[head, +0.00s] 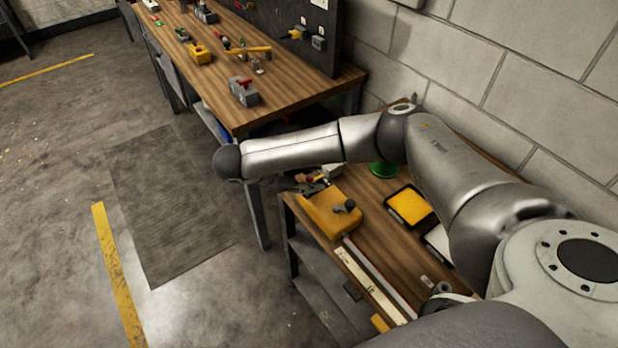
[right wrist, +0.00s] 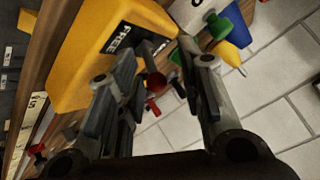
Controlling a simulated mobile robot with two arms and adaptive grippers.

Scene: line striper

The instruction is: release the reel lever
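The yellow housing (head: 328,214) sits at the near-left end of the lower wooden bench, with a dark knob-like part on top. In the right wrist view the yellow housing (right wrist: 85,65) carries a black label reading FREE (right wrist: 117,38). My right gripper (right wrist: 167,58) is open beside the housing's labelled end. A small dark part with a red round piece (right wrist: 156,82) shows between its fingers; I cannot tell whether this is the reel lever or whether a finger touches it. My left gripper is out of view.
A yellow-and-black pad (head: 409,206), a green round item (head: 382,168) and a long pale ruler-like strip (head: 370,285) lie on the lower bench. A longer workbench (head: 215,95) with several tools stands behind. A block wall (head: 490,60) borders the right; floor at left is clear.

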